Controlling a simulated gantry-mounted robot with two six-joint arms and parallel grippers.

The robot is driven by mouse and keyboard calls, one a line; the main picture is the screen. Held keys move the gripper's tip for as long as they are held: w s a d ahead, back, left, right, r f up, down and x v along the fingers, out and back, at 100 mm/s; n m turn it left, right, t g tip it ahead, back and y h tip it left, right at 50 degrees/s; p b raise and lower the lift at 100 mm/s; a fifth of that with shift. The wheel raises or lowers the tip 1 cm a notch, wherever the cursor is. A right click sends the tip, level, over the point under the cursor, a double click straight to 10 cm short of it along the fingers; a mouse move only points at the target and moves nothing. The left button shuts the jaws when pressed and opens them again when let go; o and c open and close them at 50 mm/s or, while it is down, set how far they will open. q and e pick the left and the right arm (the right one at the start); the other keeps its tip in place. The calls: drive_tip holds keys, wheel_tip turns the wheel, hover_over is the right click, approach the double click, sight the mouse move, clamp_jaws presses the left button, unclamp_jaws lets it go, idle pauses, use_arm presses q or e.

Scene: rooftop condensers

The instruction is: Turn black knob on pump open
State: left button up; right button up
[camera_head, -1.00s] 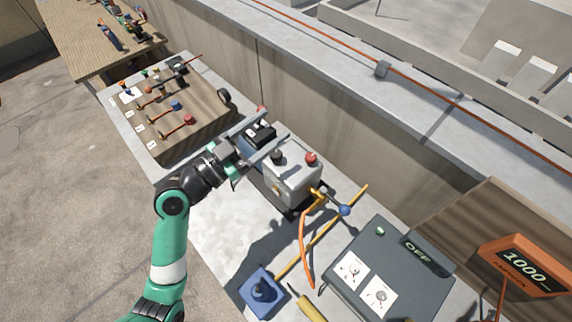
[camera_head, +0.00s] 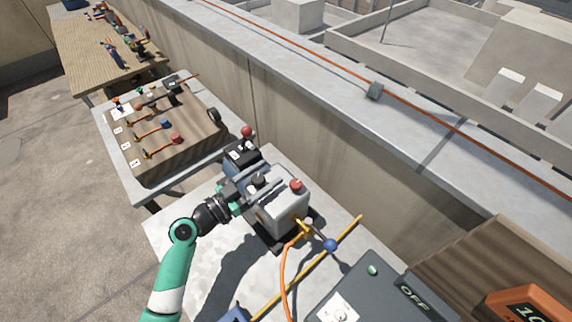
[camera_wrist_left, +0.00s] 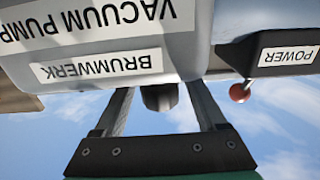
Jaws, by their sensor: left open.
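The grey vacuum pump (camera_head: 284,212) stands on the pale tabletop in the head view, with a black knob (camera_head: 258,179) and a red knob (camera_head: 296,184) on top. My left gripper (camera_head: 262,182) is open, its two fingers reaching over the pump on either side of the black knob. The left wrist view is upside down and shows the pump's labelled face (camera_wrist_left: 110,45). There the black knob (camera_wrist_left: 160,97) sits between the spread fingers, with a gap on each side. My right gripper is not in view.
A dark box with a red ball-tipped lever, labelled POWER (camera_wrist_left: 285,55), adjoins the pump. An orange hose (camera_head: 284,275) and a yellow-handled tool (camera_head: 345,229) lie close to the right. A wooden valve panel (camera_head: 180,135) stands further back, and a concrete wall runs behind.

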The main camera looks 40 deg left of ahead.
use_arm(q)
drive_tip(key=shift+w+d, duration=0.15)
drive_tip(key=shift+w, duration=0.55)
drive_tip(key=shift+s, duration=0.1)
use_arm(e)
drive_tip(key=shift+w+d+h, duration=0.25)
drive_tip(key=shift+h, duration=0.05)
use_arm(q)
drive_tip(key=shift+c, duration=0.3)
clamp_jaws()
